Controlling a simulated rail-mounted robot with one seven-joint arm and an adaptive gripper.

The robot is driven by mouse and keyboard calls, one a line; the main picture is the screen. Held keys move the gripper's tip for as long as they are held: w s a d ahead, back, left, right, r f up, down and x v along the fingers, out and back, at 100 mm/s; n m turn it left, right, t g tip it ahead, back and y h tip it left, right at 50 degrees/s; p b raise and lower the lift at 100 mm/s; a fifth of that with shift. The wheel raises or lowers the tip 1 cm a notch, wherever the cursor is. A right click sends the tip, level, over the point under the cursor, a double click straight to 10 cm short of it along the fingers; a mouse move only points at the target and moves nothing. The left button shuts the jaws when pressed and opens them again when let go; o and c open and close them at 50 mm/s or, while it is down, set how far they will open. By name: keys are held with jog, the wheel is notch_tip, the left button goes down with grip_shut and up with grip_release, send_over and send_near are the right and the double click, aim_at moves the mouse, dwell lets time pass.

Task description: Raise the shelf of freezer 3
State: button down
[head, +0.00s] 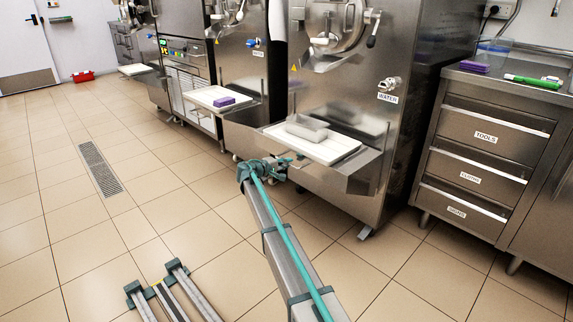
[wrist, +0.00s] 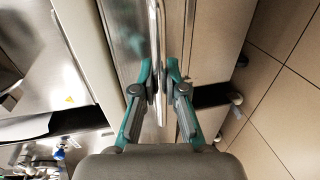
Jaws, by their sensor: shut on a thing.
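The nearest freezer (head: 360,90) is a tall steel machine with a round front door. Its steel shelf (head: 358,184) juts out at the front and bears a white tray (head: 345,152) with a grey block-like item (head: 306,129) on it. I can read no freezer number. My gripper (head: 270,166) is at the left front of this shelf, low beside its edge. In the wrist view my gripper (wrist: 162,78) has its two teal-and-grey fingers on either side of a thin steel edge (wrist: 161,35), shut on it. The exact grip spot is small and partly hidden in the head view.
Two more freezers stand to the left; the middle one's tray (head: 208,98) holds a purple sponge (head: 224,102). A drawer cabinet (head: 482,150) stands at the right, with a green marker-like item (head: 532,82) on top. The tiled floor at the left is free around a drain (head: 100,168).

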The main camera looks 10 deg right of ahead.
notch_tip(320, 180, up, 13)
jog(key=p, duration=0.6)
jog(key=shift+f+p, duration=0.2)
jog(key=shift+p, duration=0.2)
jog(key=shift+w, duration=0.1)
jog(key=c, duration=1.3)
grip_release()
jog(key=shift+r, duration=0.15)
jog(key=shift+o, duration=0.5)
jog(key=shift+a+f, duration=0.1)
jog(key=shift+f, duration=0.1)
